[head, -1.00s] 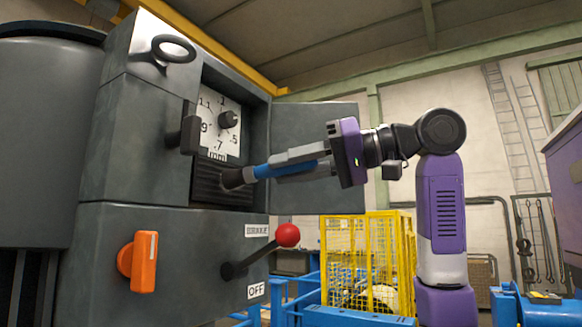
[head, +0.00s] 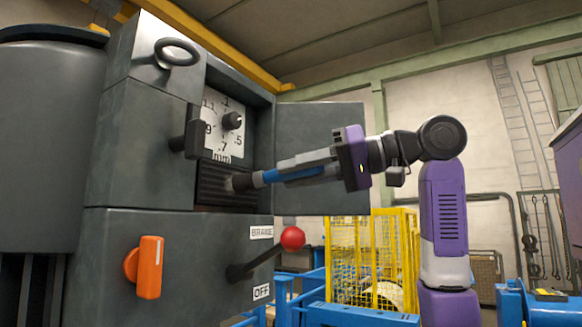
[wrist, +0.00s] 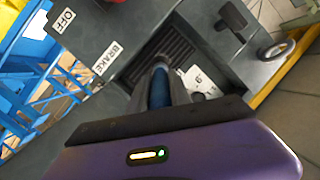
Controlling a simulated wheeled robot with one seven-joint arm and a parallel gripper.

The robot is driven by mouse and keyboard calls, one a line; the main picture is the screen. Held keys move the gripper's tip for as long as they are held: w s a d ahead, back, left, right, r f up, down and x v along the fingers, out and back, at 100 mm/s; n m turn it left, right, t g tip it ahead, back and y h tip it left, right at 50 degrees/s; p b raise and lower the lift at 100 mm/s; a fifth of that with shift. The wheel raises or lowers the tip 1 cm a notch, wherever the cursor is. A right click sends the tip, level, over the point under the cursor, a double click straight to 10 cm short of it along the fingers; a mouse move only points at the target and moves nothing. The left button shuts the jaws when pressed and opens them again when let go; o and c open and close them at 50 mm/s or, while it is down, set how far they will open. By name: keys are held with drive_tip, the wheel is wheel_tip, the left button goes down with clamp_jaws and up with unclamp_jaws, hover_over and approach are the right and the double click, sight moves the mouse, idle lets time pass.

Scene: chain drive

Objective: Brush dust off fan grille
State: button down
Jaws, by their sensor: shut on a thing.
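My gripper (head: 306,162) is shut on the blue handle of a brush (head: 284,175). The brush lies almost level and its dark head points left into the open cabinet. The fan grille (head: 217,185) is a dark slatted panel inside the cabinet, below the white dial. The brush tip is at the grille's front, over its middle; I cannot tell whether the bristles touch it. In the wrist view the brush (wrist: 160,88) reaches forward from my gripper (wrist: 160,100) toward the slats of the grille (wrist: 175,45). The brush head hides part of the grille.
The cabinet door (head: 320,150) stands open on the right, behind my gripper. A black latch handle (head: 188,140) sticks out left of the opening. A red-knobbed brake lever (head: 292,238) and an orange switch (head: 149,267) project below. A yellow cage (head: 365,260) stands behind.

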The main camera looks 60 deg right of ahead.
sight(323, 167)
drive_tip(key=shift+w+d+r+p, duration=0.1)
drive_tip(key=shift+d+p, duration=0.6)
drive_tip(key=shift+d, duration=0.6)
drive_tip(key=shift+w+d+p, duration=0.1)
drive_tip(key=shift+d+p, duration=0.6)
drive_tip(key=shift+d, duration=0.55)
drive_tip(key=shift+a+b, duration=0.4)
drive_tip(key=shift+a, duration=0.3)
drive_tip(key=a+b, duration=0.1)
drive_tip(key=a, duration=0.5)
drive_tip(key=shift+s+b, duration=0.2)
drive_tip(key=shift+b, duration=0.2)
drive_tip(key=shift+s, duration=0.15)
drive_tip(key=shift+s+d+b, duration=0.15)
drive_tip(key=shift+s+b, duration=0.3)
drive_tip(key=shift+s, duration=2.45)
drive_tip(key=shift+s, duration=0.1)
